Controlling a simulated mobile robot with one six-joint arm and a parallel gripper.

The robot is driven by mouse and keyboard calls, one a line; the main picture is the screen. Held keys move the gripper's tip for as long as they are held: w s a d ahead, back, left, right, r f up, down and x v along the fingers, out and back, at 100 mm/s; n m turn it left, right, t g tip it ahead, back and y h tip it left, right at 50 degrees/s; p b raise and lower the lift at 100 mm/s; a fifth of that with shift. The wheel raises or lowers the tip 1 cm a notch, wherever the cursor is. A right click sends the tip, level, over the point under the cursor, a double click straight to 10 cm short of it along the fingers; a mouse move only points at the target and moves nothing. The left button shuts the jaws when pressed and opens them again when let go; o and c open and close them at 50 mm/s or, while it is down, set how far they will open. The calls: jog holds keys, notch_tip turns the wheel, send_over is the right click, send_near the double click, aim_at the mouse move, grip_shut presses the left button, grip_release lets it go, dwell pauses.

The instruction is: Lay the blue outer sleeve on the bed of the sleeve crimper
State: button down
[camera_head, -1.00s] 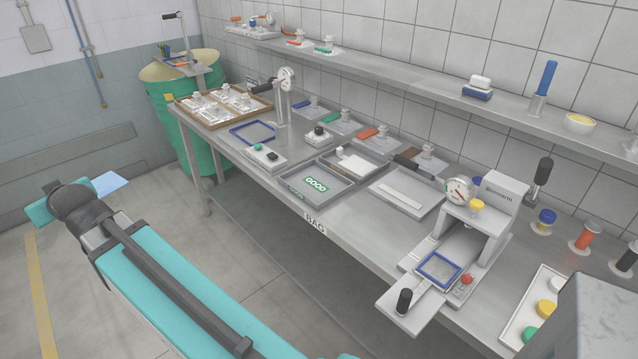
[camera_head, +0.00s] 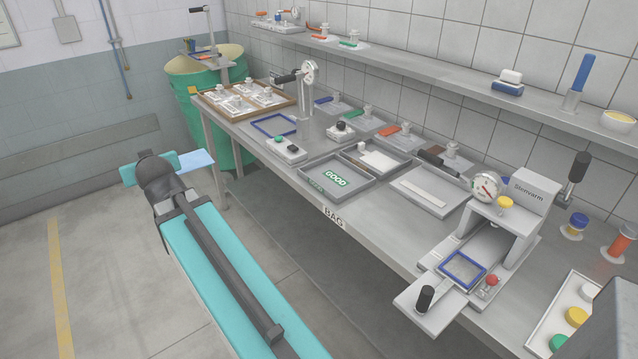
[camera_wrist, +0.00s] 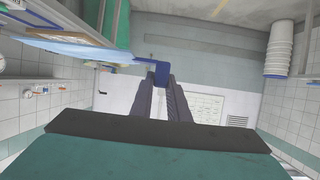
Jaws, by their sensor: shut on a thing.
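My gripper (camera_wrist: 161,84) is shut on a darker blue tab joined to a thin light-blue sheet, which I take to be the blue outer sleeve (camera_wrist: 78,48). In the head view the blue outer sleeve (camera_head: 197,161) sticks out past my wrist, in the air left of the bench. My fingers are hidden there. A white press labelled "Stenvarm" (camera_head: 534,190) stands at the bench's right, with a gauge and a blue-framed bed (camera_head: 444,257). A gauge stand (camera_head: 305,98) with a black handle is farther back, beside a flat blue frame (camera_head: 258,131). I cannot tell which is the sleeve crimper.
Grey trays, one marked GOOD (camera_head: 336,201), and a plate (camera_head: 450,207) lie between the two stands. A wooden tray (camera_head: 282,103) of white pieces is at the far end, near a green drum (camera_head: 187,100). A shelf (camera_head: 430,70) runs above. Floor left of the bench is clear.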

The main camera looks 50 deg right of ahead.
jog(key=s+d+f+m+g+h+b, duration=0.1)
jog(key=s+d+f+m+h+b, duration=0.3)
jog(key=d, duration=0.6)
jog(key=s+d+f+m+g+h+b, duration=0.1)
jog(key=s+d+g, duration=0.1)
jog(key=s+d, duration=0.6)
jog(key=s+d+f+m+g+h+b, duration=0.1)
jog(key=s+d+m+g+b, duration=0.1)
jog(key=s+d, duration=0.6)
jog(key=s+d+f+m+g+h+b, duration=0.2)
jog(key=s+d+m+g+b, duration=0.1)
jog(key=s+d, duration=0.5)
jog(key=s+d+f+m+g+h+b, duration=0.1)
jog(key=s+d+m+g+b, duration=0.2)
jog(key=s+d, duration=0.5)
jog(key=shift+s+d+f+g, duration=0.15)
jog(key=shift+d+f+g, duration=0.05)
jog(key=shift+f+g, duration=0.15)
jog(key=s+d+m+g+b, duration=0.2)
jog(key=s, duration=0.5)
jog(key=s+d+m+g+b, duration=0.2)
jog(key=s, duration=0.6)
jog(key=shift+s+d+f+g, duration=0.15)
jog(key=shift+d+f+g, duration=0.2)
jog(key=shift+d+f, duration=0.1)
jog(key=shift+d+r+p, duration=0.2)
jog(key=shift+p, duration=0.9)
